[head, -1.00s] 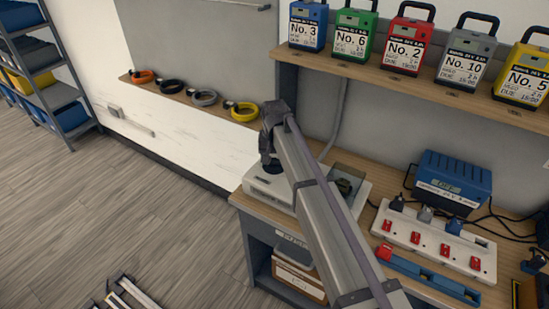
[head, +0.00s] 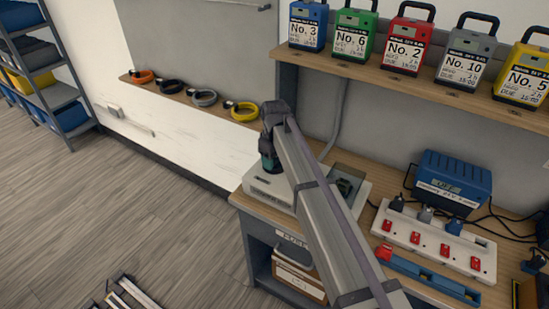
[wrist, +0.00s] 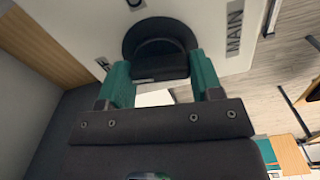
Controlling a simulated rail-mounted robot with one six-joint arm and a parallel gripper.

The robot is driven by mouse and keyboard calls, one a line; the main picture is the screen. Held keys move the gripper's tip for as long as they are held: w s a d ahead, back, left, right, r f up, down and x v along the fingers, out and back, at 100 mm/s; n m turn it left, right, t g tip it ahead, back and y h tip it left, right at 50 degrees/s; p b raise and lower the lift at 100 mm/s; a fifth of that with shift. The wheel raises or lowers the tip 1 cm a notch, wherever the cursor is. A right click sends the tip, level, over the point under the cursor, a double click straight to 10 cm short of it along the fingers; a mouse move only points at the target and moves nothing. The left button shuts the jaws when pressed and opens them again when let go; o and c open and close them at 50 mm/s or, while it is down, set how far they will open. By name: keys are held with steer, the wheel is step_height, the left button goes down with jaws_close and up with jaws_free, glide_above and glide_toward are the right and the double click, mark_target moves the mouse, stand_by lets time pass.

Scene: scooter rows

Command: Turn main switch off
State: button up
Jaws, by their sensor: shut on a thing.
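The main switch is a round black knob (wrist: 160,38) on a white panel (wrist: 225,20) beside the word MAIN in the wrist view. My gripper (wrist: 160,68) has its two teal fingers on either side of the knob's grip bar and is shut on it. In the head view my gripper (head: 269,164) points down at the white box (head: 262,191) on the left end of the bench, and my arm hides the knob there. I cannot read the switch's position.
To the right on the bench (head: 240,200) are a white power strip (head: 400,236) with red switches, a blue charger (head: 455,178) and a blue rail (head: 425,277). A shelf above holds several numbered battery packs (head: 404,48). Cable coils (head: 205,98) lie on a ledge behind.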

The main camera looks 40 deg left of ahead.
mark_target(275, 158)
steer(key=shift+n, duration=1)
steer(key=o, duration=0.9)
steer(key=shift+r, duration=0.1)
step_height(275, 158, up, 11)
steer(key=p, duration=1.1)
steer(key=shift+f, duration=0.2)
